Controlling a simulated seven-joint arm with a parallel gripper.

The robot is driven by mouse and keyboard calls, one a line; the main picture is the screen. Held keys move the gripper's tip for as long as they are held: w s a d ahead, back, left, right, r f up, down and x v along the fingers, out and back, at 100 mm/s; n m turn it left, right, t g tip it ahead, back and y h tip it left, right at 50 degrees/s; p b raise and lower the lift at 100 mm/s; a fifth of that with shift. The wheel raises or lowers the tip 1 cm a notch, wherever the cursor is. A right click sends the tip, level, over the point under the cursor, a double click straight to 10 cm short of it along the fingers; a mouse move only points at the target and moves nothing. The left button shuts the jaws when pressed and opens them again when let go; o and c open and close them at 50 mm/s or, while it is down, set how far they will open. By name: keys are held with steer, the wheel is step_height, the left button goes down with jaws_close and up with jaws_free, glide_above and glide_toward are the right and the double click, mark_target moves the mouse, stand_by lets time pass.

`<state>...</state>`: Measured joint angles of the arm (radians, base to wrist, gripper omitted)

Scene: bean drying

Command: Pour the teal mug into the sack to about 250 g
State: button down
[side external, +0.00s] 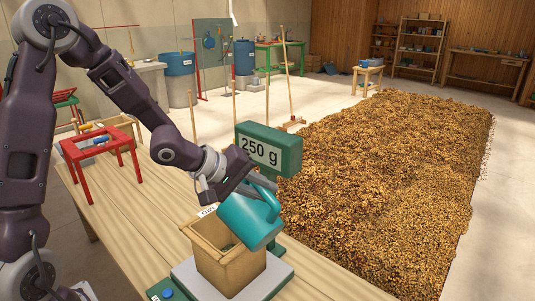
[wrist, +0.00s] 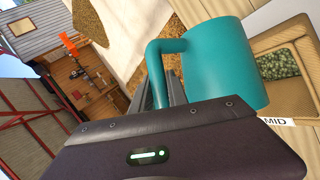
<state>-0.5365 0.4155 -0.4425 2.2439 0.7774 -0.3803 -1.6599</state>
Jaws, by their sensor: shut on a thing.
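The teal mug (side external: 247,220) is tilted over the open top of the tan sack (side external: 228,267), its mouth facing down toward the opening. My gripper (side external: 231,190) is shut on the mug's handle, which shows in the wrist view beside the mug (wrist: 225,65). The sack stands upright on the scale (side external: 187,276). The green display (side external: 285,155) behind reads 250 g. In the wrist view, greenish beans (wrist: 280,64) lie inside the sack (wrist: 298,40). The mug's inside is hidden, and I cannot see any falling stream.
The wooden table (side external: 130,215) carries the scale. A red frame stand (side external: 98,140) stands at its far left. A large heap of brown beans (side external: 385,180) covers the floor to the right. The table around the scale's left side is clear.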

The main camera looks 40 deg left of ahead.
mark_target(280, 208)
steer(key=shift+d+m+y, duration=0.4)
steer(key=shift+d+y, duration=0.2)
steer(key=shift+d, duration=0.2)
steer(key=shift+s+d+f+m+y, duration=0.15)
steer(key=shift+d+y, duration=0.1)
steer(key=shift+d, duration=0.2)
steer(key=shift+d+f+m+y, duration=0.15)
steer(key=shift+d+y, duration=0.1)
steer(key=shift+d, duration=0.15)
steer(key=shift+d+m+y, duration=0.4)
steer(key=shift+d+y, duration=0.05)
steer(key=shift+y, duration=0.15)
steer(key=shift+f, duration=0.1)
steer(key=shift+s+d+f+m+y, duration=0.1)
steer(key=shift+d+f+m+y, duration=0.35)
steer(key=shift+d+f, duration=0.2)
steer(key=shift+f+y, duration=0.45)
steer(key=shift+y, duration=0.3)
steer(key=shift+m, duration=0.25)
